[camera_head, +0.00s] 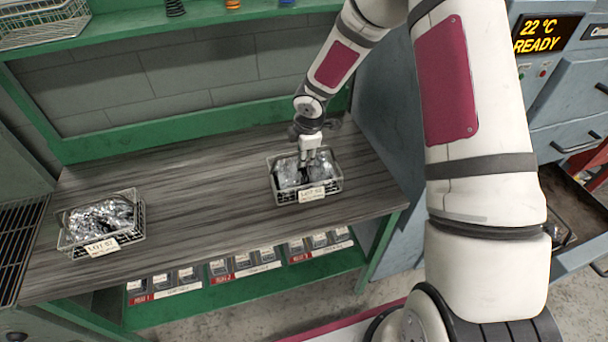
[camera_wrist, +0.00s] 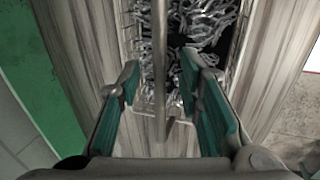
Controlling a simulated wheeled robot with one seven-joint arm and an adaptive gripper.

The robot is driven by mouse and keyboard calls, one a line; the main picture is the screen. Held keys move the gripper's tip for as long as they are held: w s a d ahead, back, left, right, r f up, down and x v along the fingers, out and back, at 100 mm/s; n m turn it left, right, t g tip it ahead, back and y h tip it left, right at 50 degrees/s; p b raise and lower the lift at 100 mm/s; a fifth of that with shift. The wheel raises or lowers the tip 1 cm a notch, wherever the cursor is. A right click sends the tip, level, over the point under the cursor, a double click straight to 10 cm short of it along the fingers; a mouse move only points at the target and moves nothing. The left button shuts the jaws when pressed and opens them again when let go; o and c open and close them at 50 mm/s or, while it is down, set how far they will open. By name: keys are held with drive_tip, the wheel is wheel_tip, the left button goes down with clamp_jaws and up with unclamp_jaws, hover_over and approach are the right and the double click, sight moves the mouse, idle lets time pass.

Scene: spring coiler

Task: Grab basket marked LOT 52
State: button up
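A wire basket (camera_head: 338,186) full of shiny metal pieces sits on the grey wood-grain bench top, right of centre. Its front tag (camera_head: 311,194) appears to read LOT 52. My gripper (camera_head: 308,158) is over this basket, pointing down. In the wrist view my gripper (camera_wrist: 160,66) is open, its green-padded fingers on either side of a thin bar (camera_wrist: 160,100), apparently the basket's handle. I see gaps between bar and pads. A second, similar basket (camera_head: 68,240) stands at the bench's left; the last digit of its tag (camera_head: 102,247) is hard to read.
A green shelf (camera_head: 200,30) runs above the back of the bench, with another wire basket (camera_head: 40,22) and small springs on it. Labelled bins (camera_head: 240,263) sit below the bench's front edge. A grey machine with a READY display (camera_head: 545,38) stands at right. The bench between both baskets is clear.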

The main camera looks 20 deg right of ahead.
clamp_jaws()
drive_tip(key=shift+w, duration=0.1)
